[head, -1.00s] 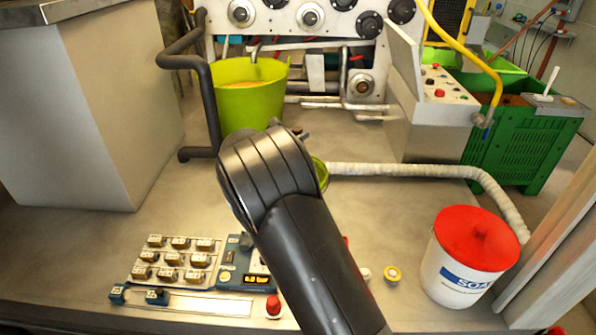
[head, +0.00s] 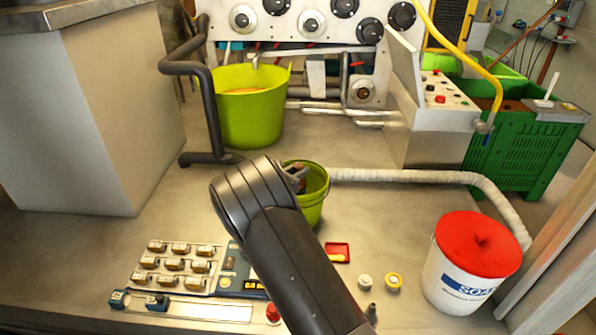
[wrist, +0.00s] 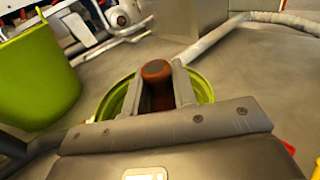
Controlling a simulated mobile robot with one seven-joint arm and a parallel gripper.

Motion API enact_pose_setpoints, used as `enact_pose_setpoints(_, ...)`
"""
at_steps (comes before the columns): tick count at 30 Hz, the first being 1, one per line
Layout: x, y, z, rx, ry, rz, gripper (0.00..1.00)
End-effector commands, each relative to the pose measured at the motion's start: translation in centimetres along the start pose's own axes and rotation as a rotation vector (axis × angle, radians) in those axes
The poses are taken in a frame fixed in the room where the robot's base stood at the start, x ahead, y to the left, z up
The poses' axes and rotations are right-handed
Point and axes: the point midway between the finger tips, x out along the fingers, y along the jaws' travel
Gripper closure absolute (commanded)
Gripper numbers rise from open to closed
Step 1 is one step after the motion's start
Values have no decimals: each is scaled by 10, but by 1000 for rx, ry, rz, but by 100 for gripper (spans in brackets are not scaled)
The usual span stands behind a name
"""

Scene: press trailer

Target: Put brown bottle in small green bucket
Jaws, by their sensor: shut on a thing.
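The small green bucket (head: 314,205) stands on the grey surface near the middle of the head view, partly hidden by my arm. Its rim also shows in the wrist view (wrist: 203,84), around and beyond my fingers. My gripper (wrist: 158,88) is shut on the brown bottle (wrist: 157,70), whose rounded brown end shows between the fingers. In the head view, the gripper (head: 298,180) is at the bucket's opening, with a bit of brown there. The bottle appears over or inside the bucket's mouth; its depth and lower end are hidden.
A large yellow-green tub (head: 248,115) stands behind. A white hose (head: 420,175) runs right of the bucket. A white pail with a red lid (head: 470,262) stands at right. A control panel with several small blocks (head: 175,265) lies at front left.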

Motion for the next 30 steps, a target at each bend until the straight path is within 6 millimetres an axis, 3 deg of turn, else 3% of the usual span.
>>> enact_pose_setpoints(18, 1, 0, -11, 2, -1, 0, 100)
enact_pose_setpoints(19, 0, 0, -12, 1, 0, 0, 73)
enact_pose_setpoints(26, 1, 0, -12, 0, 0, 0, 54)
enact_pose_setpoints(30, 1, 0, -12, 0, 0, 0, 53)
